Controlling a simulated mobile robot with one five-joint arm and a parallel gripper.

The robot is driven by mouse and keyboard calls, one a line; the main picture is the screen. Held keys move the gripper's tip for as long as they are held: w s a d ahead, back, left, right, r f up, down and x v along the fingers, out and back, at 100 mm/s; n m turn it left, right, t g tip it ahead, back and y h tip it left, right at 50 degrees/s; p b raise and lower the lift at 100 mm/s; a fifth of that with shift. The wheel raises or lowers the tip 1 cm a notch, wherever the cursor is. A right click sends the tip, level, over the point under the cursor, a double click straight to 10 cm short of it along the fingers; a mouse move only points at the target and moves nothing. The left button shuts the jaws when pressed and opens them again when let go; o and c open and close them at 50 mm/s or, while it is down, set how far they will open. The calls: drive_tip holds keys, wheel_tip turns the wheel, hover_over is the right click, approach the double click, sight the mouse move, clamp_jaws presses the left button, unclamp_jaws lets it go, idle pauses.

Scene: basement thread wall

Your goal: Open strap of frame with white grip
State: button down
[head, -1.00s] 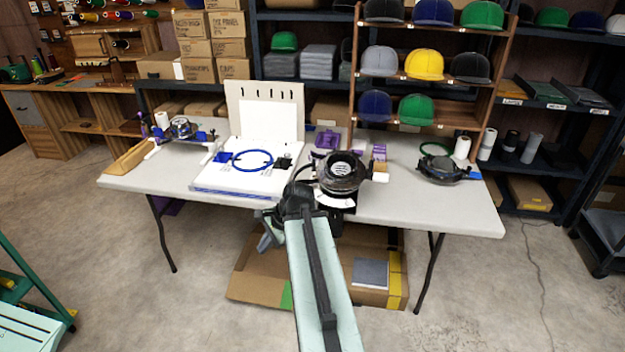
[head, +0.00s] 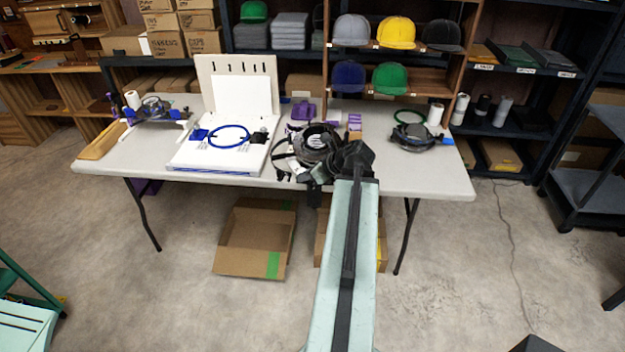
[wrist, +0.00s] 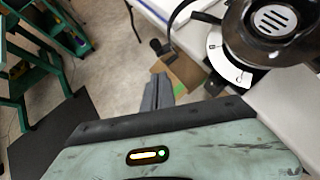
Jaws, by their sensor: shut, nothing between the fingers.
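A dark round cap frame (head: 318,142) with a slotted metal disc stands at the table's front edge, partly behind my arm. In the wrist view the round frame (wrist: 270,30) is at the upper right, over a white plate with a dial mark. Its strap and any white grip cannot be made out clearly. My gripper (wrist: 157,92) is shut and empty, left of and below the frame in the wrist view, apart from it. Another dark frame (head: 414,137) lies on the right of the table.
The grey table (head: 225,187) also holds a white board with a blue ring (head: 228,136) and a blue-and-black device (head: 155,110) at the left. A cardboard box (head: 250,240) stands on the floor beneath. Shelves with caps (head: 390,78) stand behind. The floor in front is open.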

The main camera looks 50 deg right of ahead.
sight(282, 176)
drive_tip(key=w, duration=0.2)
drive_tip(key=w+f, duration=0.1)
drive_tip(key=w, duration=0.1)
drive_tip(key=w+f, duration=0.1)
drive_tip(key=w, duration=0.1)
drive_tip(key=shift+w+a+b, duration=0.2)
drive_tip(key=shift+b, duration=0.15)
